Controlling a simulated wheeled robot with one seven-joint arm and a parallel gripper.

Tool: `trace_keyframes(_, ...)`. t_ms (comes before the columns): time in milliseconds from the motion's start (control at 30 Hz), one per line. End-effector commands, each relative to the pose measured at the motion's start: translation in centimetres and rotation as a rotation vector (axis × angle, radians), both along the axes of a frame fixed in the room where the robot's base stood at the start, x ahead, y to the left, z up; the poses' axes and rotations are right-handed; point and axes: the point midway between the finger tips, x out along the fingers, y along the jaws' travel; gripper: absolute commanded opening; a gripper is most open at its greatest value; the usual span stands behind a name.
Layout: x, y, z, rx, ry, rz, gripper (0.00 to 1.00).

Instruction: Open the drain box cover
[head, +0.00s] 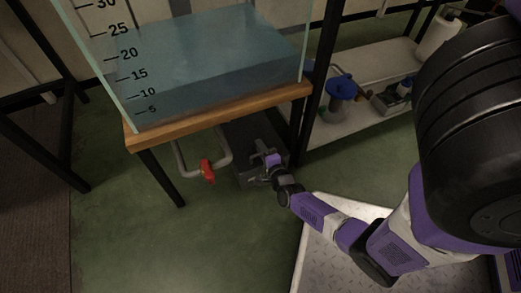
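The drain box (249,179) is a dark grey box on the green floor under the wooden table that holds the water tank. My purple arm reaches in from the right, and my gripper (272,161) is at the box's upper right part. A small grey part, perhaps a handle, shows beside the gripper. My wrist and gripper hide part of the box. The cover is hard to tell from the rest of the dark box, and I cannot tell whether it is open. The fingers are too small to tell whether they are shut or touching the box.
A clear tank (200,60) of water with a number scale stands on the wooden table (225,112). A pipe with a red valve (208,171) runs beside the box. Table legs stand close by. A shelf (365,115) with a blue-topped spool is at right. The floor in front is clear.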

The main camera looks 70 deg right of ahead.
Motion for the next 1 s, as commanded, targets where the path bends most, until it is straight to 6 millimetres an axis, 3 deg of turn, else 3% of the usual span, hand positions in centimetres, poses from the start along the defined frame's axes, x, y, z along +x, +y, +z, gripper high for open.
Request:
trace_keyframes(233,0.06,-0.06,0.06,0.0,0.0,0.0,0.21)
trace_keyframes(333,0.05,-0.05,0.06,0.0,0.0,0.0,0.02)
trace_keyframes(367,0.05,-0.05,0.05,0.0,0.0,0.0,0.0)
trace_keyframes(1000,0.02,-0.01,0.0,0.001,0.0,0.001,0.0)
